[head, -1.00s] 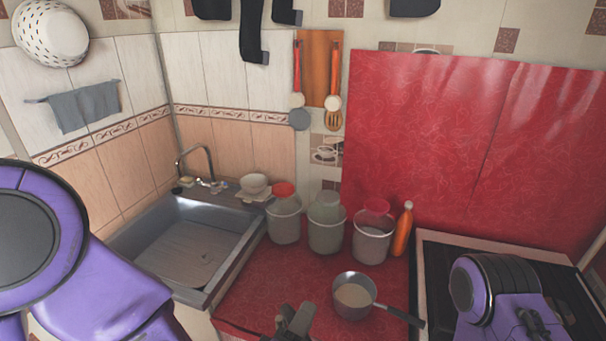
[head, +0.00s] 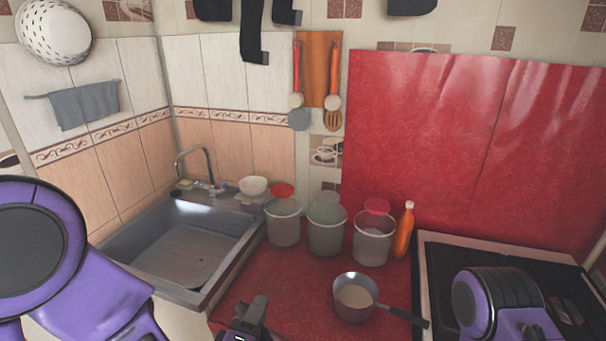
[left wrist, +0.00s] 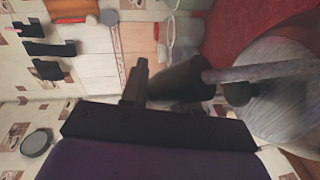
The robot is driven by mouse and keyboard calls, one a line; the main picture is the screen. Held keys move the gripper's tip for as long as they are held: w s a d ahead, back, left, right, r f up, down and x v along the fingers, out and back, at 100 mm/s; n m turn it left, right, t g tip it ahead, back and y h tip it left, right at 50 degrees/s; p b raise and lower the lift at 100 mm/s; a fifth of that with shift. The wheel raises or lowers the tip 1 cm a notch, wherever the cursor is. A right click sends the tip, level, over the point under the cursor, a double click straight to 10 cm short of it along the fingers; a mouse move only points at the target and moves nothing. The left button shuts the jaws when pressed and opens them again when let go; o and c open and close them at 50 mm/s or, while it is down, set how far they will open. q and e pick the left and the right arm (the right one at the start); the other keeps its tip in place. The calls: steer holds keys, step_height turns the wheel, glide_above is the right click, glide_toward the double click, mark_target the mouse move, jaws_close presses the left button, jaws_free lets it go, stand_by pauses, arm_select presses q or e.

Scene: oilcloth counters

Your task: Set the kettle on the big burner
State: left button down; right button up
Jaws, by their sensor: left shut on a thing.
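My left gripper (head: 250,318) is at the bottom edge of the head view, low in front of the red counter. In the left wrist view my left gripper (left wrist: 150,88) is shut on the black handle of the kettle (left wrist: 285,95), whose pale rounded body shows at the right with a dark lid knob. The kettle is not visible in the head view. The stove (head: 432,255) is at the right, with a light rim and dark top. My right arm covers part of it, so I cannot tell which burner is the big one. My right gripper is out of view.
A saucepan (head: 354,297) stands on the red counter (head: 290,285), its handle reaching the stove's edge. Behind it are several buckets (head: 326,235) and an orange bottle (head: 404,232). The sink (head: 180,250) is at the left.

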arm_select(q)
steer(key=w+a+f+n+y+b, duration=0.2)
steer(key=a+f+y+b, duration=0.1)
steer(key=a+f+b, duration=0.5)
step_height(320, 180, down, 5)
steer(key=a, duration=0.3)
steer(key=shift+w+n, duration=0.2)
steer(key=shift+n, duration=0.1)
steer(key=shift+f, duration=0.1)
